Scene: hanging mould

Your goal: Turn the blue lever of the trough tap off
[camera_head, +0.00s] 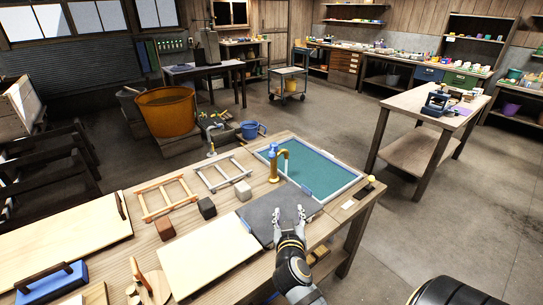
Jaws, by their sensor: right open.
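A brass tap (273,168) stands upright at the left edge of a trough (345,190) filled with teal water. Its spout curves to the right over the water. A small blue lever (272,147) shows at the top of the tap; its exact angle is too small to tell. My right gripper (289,212) is open and empty over a dark grey slab, in front of the tap and apart from it. My left gripper is not in view.
Wooden frames (167,197), small blocks (207,207) and a pale board (208,256) lie left of the dark slab (265,217). A second, smaller tap (211,141) and a blue bucket (251,130) are behind.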

